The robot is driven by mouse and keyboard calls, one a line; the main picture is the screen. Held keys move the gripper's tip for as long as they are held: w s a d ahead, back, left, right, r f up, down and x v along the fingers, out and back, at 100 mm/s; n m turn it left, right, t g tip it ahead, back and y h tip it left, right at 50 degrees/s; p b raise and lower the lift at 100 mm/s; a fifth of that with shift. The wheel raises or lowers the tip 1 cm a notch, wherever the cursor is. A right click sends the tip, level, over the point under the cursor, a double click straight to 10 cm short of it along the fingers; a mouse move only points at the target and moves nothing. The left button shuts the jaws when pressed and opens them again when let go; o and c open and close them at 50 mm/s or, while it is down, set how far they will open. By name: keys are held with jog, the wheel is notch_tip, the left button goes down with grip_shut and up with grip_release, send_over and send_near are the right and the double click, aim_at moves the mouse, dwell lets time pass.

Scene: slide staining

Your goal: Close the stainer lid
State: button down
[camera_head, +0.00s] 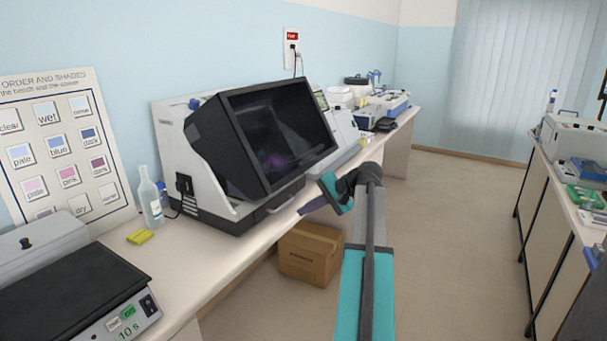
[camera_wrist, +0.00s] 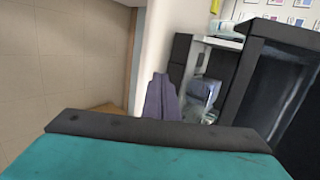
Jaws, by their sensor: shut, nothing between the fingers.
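The stainer (camera_head: 178,135) is a white and black machine on the left bench. Its lid (camera_head: 206,130) is a large black frame with a dark glass window, tilted and standing up off the base. In the wrist view the lid (camera_wrist: 240,85) is at the right, with a gap beside it showing part of the stainer's inside. My gripper (camera_head: 302,211) is just off the stainer's front right corner, low by the bench edge. Its purple-grey fingers (camera_wrist: 163,92) are together and empty. Whether they touch the stainer is unclear.
A glass bottle (camera_head: 150,197) and a yellow block (camera_head: 140,236) stand left of the stainer. A hotplate-like device (camera_head: 70,280) sits nearer. A cardboard box (camera_head: 310,253) is on the floor below my gripper. The aisle floor (camera_head: 450,230) is clear.

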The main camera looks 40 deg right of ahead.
jog(key=s+d+r+t, duration=0.1)
jog(key=s+d+r, duration=0.2)
jog(key=r, duration=0.5)
jog(key=s+d+r+m+t+h, duration=0.1)
jog(key=s+d+r, duration=0.3)
jog(key=r, duration=0.5)
jog(key=shift+s+d+p, duration=0.15)
jog(key=shift+s+p, duration=0.1)
jog(key=shift+p, duration=0.1)
jog(key=shift+w, duration=0.1)
jog(key=p+x, duration=0.3)
jog(key=x, duration=1.1)
jog(key=shift+p, duration=0.3)
